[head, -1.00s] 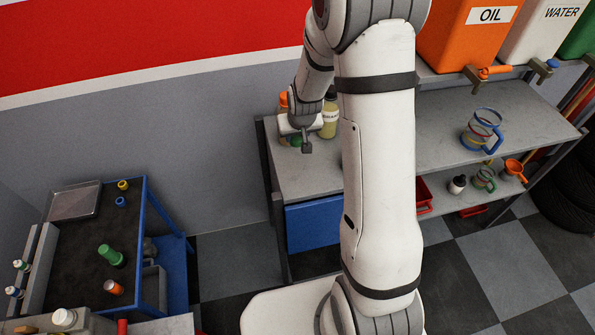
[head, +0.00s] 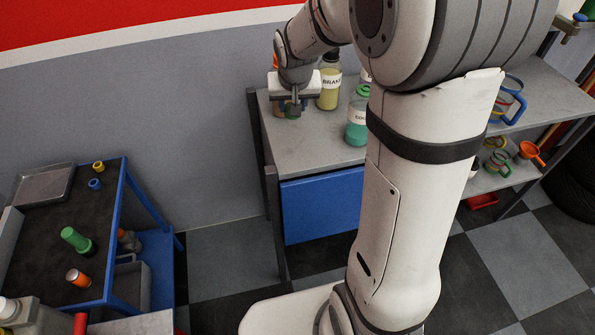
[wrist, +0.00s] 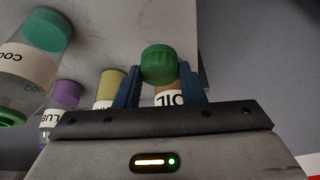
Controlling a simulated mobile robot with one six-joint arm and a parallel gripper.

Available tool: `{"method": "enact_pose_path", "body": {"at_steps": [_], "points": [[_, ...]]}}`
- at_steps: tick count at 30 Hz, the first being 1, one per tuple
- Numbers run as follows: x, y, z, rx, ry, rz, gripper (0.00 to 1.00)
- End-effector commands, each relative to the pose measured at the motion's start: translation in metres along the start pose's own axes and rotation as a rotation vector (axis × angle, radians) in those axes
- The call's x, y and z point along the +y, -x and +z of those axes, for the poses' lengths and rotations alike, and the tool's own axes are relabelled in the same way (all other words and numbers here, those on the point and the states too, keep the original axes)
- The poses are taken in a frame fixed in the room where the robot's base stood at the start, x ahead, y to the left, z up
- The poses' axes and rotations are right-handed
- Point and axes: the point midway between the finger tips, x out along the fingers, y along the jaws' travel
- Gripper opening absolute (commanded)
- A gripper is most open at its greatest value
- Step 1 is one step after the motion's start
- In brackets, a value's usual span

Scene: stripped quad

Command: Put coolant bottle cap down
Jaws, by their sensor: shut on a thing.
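My gripper (head: 294,106) hangs over the left part of the grey workbench top (head: 310,150). In the wrist view its two blue fingers (wrist: 160,72) are shut on a ribbed green cap (wrist: 160,62), the coolant bottle cap. In the head view the cap is mostly hidden by the gripper. The coolant bottle (head: 356,128), with teal liquid and a green top, stands upright on the bench to the right of my gripper. It also shows at the left of the wrist view (wrist: 40,45); whether its mouth is open I cannot tell.
A brake fluid bottle (head: 329,88) stands close beside my gripper, and an orange bottle labelled OIL (wrist: 168,98) is behind it. The bench front is clear. A blue cart (head: 113,240) holds several small items.

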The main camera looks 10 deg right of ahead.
Motion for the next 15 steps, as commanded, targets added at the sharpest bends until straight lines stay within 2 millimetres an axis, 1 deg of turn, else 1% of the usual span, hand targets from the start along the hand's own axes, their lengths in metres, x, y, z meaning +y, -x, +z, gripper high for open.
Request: {"method": "enact_pose_path", "body": {"at_steps": [1, 6, 12, 15], "points": [[0.001, -0.012, 0.009, 0.008, -0.013, 0.005, 0.15], [0.005, -0.005, 0.023, 0.01, -0.06, 0.03, 0.15], [0.009, 0.003, 0.033, 0.011, -0.096, 0.049, 0.15], [0.011, 0.002, 0.036, 0.008, -0.103, 0.054, 0.15]]}}
